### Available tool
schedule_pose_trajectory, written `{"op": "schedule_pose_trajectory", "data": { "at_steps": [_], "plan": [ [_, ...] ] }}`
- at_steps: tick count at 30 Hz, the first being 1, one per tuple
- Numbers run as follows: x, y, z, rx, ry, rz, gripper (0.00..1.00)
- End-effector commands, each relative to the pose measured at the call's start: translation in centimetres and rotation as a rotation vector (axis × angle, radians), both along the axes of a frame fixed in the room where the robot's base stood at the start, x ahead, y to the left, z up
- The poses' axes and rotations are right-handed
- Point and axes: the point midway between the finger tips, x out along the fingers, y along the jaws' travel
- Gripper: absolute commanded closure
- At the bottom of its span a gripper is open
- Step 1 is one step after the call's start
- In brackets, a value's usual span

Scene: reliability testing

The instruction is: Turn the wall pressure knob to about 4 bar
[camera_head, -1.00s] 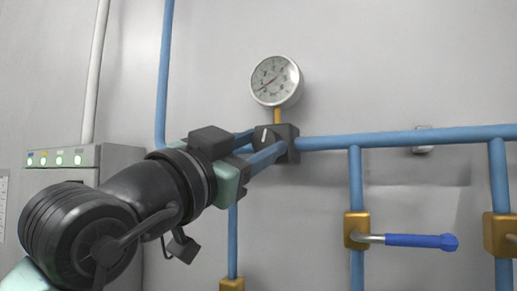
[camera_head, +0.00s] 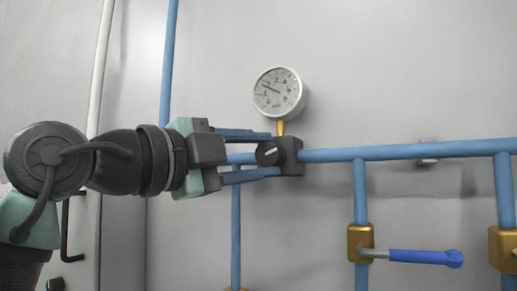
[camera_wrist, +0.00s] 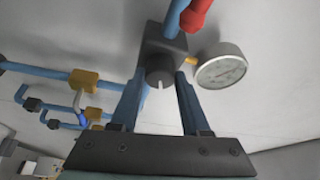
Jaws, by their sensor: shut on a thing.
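The pressure knob (camera_head: 267,153) is a dark round knob with a white mark, on a black valve block (camera_head: 290,156) in the blue pipe. Its mark lies slanted, nearer level than upright. My gripper (camera_head: 270,154) reaches in from the left with its blue fingers shut on the knob, one above and one below. In the wrist view the knob (camera_wrist: 160,73) shows between the fingertips (camera_wrist: 160,85), its mark toward me. The white round gauge (camera_head: 279,92) sits above the block on a brass stem. Its red needle points to the upper left; its numbers are too small to read surely.
A blue pipe (camera_head: 420,151) runs right from the block along the grey wall. A brass valve (camera_head: 360,243) with a blue lever (camera_head: 425,257) hangs lower right, and another brass valve (camera_head: 503,249) is at the right edge. A red part (camera_wrist: 197,16) shows in the wrist view.

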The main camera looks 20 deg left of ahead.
Motion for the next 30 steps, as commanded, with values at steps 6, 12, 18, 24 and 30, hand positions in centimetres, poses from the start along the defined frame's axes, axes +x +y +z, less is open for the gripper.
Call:
{"op": "schedule_pose_trajectory", "data": {
  "at_steps": [6, 12, 18, 24, 30],
  "plan": [
    [0.00, 0.06, 0.32, 0.128, -0.007, 0.003, 1.00],
    [0.04, 0.08, 0.28, 0.194, -0.009, 0.003, 1.00],
    [0.04, 0.10, 0.21, 0.219, -0.010, 0.004, 1.00],
    [0.04, 0.11, 0.20, 0.221, -0.010, 0.005, 1.00],
    [0.03, 0.13, 0.21, 0.220, -0.010, 0.005, 0.48]
  ]
}}
